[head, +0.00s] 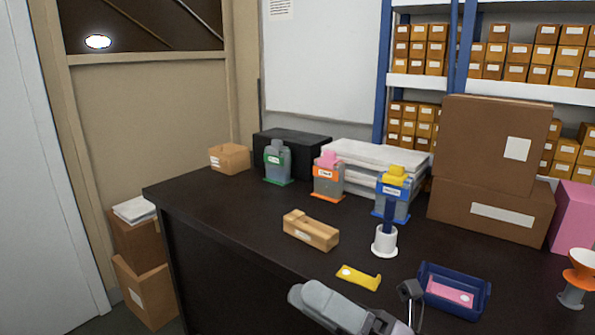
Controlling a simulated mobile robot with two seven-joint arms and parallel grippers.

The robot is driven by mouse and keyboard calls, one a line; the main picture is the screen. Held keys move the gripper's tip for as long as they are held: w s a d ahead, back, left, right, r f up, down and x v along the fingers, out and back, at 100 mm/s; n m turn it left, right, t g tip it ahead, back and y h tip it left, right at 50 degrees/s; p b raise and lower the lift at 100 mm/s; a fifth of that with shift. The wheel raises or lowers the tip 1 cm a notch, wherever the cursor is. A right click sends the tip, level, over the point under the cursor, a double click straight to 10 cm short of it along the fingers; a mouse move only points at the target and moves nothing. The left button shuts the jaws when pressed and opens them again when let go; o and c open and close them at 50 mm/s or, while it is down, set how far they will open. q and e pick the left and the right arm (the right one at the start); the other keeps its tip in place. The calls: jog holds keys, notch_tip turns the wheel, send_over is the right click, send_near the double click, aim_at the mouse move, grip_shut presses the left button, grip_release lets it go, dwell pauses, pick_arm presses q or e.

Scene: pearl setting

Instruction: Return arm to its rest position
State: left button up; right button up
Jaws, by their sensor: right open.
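My right gripper (405,304) shows at the bottom edge, over the near side of the dark table (235,215). It is open and nothing shows held in it; part of it is cut off by the frame. It is between a yellow bracket-like piece (357,278) and a blue tray (483,297) in the picture. The tray holds a pink piece (450,292). My left gripper is not in view.
Cardboard boxes (485,210) are at right. An orange-and-grey stand (577,280) is at the right edge.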

jog(key=w+d+f+m+t+h, duration=0.2)
jog(key=d+f+m+t+h, duration=0.35)
jog(key=m, duration=0.65)
jog(key=w+d+f+m+t+h, duration=0.1)
jog(key=d+f+m+t+h, duration=0.2)
jog(key=f+m+t+h, duration=0.65)
jog(key=s+d+f+m+g+h, duration=0.35)
jog(key=s+f+m+g, duration=0.35)
jog(key=f, duration=0.3)
jog(key=s+d+f+m+g+h, duration=0.2)
jog(key=s+d+f+m+g, duration=0.3)
jog(key=s+f+m, duration=0.3)
notch_tip(320, 180, up, 9)
jog(key=w+d+p, duration=0.1)
jog(key=p, duration=1.2)
jog(key=shift+r+m+t+p, duration=0.15)
jog(key=shift+m+t+p, duration=0.15)
jog(key=shift+m+t, duration=0.15)
